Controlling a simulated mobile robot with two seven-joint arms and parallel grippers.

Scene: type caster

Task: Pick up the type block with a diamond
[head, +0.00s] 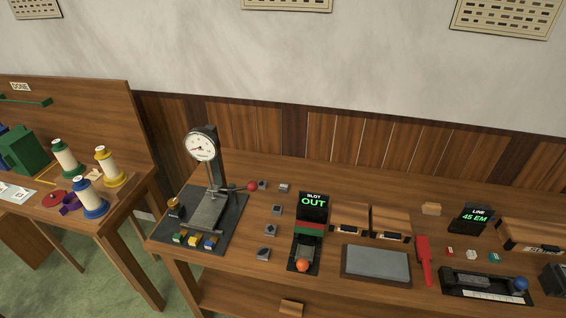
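Several small grey type blocks stand on the wooden workbench (330,187), in a loose group between the dial gauge and the slot device. One block (284,187) is at the back, and another block (277,210) is in front of it. A further block (270,230) is nearer, and one more block (263,254) is nearest the front edge. Another small grey block (263,184) sits beside a red ball. The marks on the blocks are too small to read, so I cannot tell which carries a diamond. Neither of my grippers is in view.
A dial gauge stand (203,147) on a dark mat is left of the blocks. A slot device (312,205) reading OUT is right of them. Further right are a grey stone slab (376,264) and a red-handled tool (424,262). Thread spools (90,197) stand on the left table.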

